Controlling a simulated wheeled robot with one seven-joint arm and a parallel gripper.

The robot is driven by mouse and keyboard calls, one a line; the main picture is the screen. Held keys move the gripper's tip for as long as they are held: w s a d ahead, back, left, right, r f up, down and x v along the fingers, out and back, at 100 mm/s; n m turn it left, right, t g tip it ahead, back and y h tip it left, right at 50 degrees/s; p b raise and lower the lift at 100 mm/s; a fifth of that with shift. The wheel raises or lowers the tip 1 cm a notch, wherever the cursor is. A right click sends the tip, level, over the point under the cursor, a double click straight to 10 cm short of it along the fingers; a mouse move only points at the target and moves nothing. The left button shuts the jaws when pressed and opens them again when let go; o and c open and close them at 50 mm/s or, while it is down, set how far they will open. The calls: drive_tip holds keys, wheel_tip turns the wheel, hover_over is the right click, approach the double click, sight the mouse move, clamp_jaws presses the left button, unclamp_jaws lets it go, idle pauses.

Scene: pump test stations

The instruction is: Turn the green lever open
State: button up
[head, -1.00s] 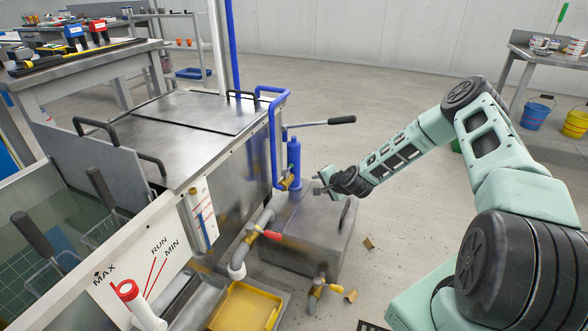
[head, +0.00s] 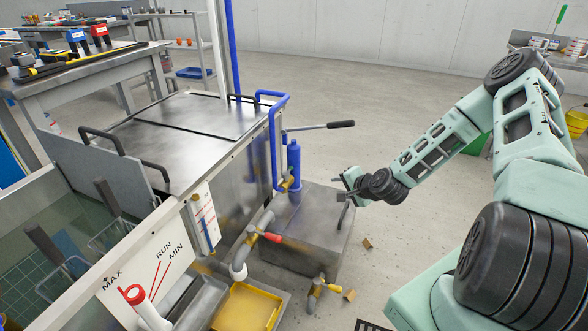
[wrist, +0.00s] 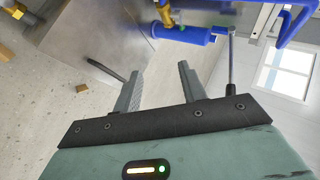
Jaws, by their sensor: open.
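No green lever stands out clearly in either view. A brass valve (head: 287,184) sits at the foot of the blue cylinder (head: 294,160), and brass fitting (wrist: 165,14) shows at the top of the wrist view beside the blue cylinder (wrist: 185,33); any lever there is too small to tell. A red lever (head: 271,237) is on a lower pipe valve. My gripper (head: 345,184) is open and empty, to the right of the brass valve and apart from it, above the metal box. In the wrist view, my fingers (wrist: 160,72) have nothing between them.
The metal box (head: 315,225) has a black handle (head: 344,214) just below my gripper. A long pump handle (head: 338,125) reaches out behind. The tank (head: 200,115) and blue pipe (head: 277,140) stand left. A yellow tray (head: 245,308) is low in front. Floor at right is mostly clear.

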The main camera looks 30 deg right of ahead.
drive_tip(key=v, duration=0.4)
idle(0.4)
drive_tip(key=s+a+r+n+g+y, duration=0.1)
drive_tip(key=s+a+r+n+g, duration=0.2)
drive_tip(key=a, duration=0.5)
drive_tip(key=a+r+n+g+y, duration=0.1)
drive_tip(key=a+r+n+g, duration=0.15)
drive_tip(key=a+n, duration=0.35)
drive_tip(key=s+a+r+n+g+y, duration=0.15)
drive_tip(key=a+r+n, duration=0.25)
drive_tip(key=a, duration=0.5)
drive_tip(key=s+a+r+n+g+h, duration=0.1)
drive_tip(key=s+a+r+n+g, duration=0.1)
drive_tip(key=s+a+r+n, duration=0.65)
drive_tip(key=s+a+r+n+g+h, duration=0.15)
drive_tip(key=s+a+r, duration=0.3)
drive_tip(key=s, duration=0.95)
wheel_tip(320, 180, up, 25)
drive_tip(key=p, duration=2.4)
drive_tip(key=shift+s+d+h+p, duration=0.3)
drive_tip(key=shift+s+d, duration=0.15)
